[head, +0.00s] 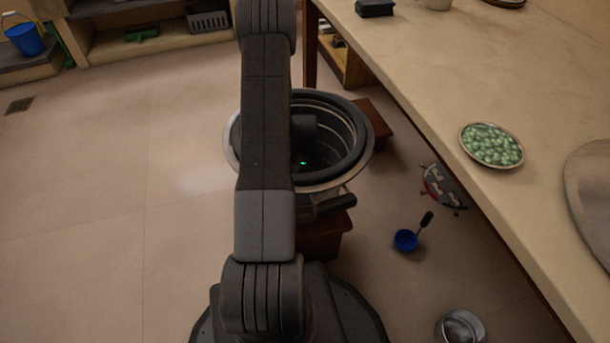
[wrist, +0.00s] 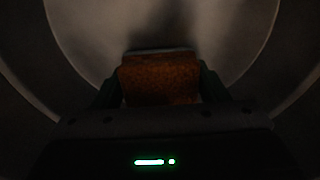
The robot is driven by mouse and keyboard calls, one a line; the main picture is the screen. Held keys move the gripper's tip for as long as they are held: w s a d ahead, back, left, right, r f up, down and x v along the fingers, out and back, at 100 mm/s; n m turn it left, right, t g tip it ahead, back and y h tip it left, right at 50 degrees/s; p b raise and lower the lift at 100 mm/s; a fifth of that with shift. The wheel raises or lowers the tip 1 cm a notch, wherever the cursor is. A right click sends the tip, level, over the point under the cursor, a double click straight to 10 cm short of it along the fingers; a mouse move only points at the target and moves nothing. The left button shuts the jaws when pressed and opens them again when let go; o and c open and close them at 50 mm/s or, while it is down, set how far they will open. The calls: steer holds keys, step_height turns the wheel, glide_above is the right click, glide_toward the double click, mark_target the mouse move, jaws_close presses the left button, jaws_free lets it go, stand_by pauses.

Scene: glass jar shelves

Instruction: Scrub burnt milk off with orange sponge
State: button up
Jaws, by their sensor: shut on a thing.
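The orange sponge (wrist: 160,80) shows in the wrist view, held between the two fingers of my gripper (wrist: 160,88), which is shut on it. The sponge is over the pale, shadowed bottom of a large metal pot (wrist: 85,30); I cannot tell whether it touches the bottom. In the head view the pot (head: 357,165) stands on a low wooden stool, and my arm reaches down into it. My gripper and the sponge are hidden there behind the arm and the pot wall. Burnt milk cannot be made out in the dark wrist view.
A long counter (head: 450,90) runs along the right, with a dish of green round things (head: 491,145) on it. A blue ladle (head: 406,240), a patterned item (head: 440,188) and a metal bowl (head: 460,327) lie on the floor.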

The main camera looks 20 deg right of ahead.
steer(key=shift+f, duration=0.2)
steer(key=shift+a, duration=0.1)
steer(key=shift+s+a+b, duration=0.15)
steer(key=shift+s+a, duration=0.15)
steer(key=shift+a, duration=0.6)
steer(key=shift+s+a+b, duration=0.15)
steer(key=shift+s+a, duration=0.1)
steer(key=shift+a, duration=0.6)
steer(key=shift+a, duration=0.1)
steer(key=shift+s+a, duration=0.3)
steer(key=shift+a, duration=0.55)
steer(key=shift+s+a, duration=0.25)
steer(key=shift+a, duration=0.6)
steer(key=shift+b, duration=0.3)
steer(key=shift+d, duration=0.1)
steer(key=shift+w+d, duration=0.3)
steer(key=shift+d, duration=0.55)
steer(key=shift+w+d, duration=0.25)
steer(key=shift+d, duration=0.6)
steer(key=shift+d, duration=0.1)
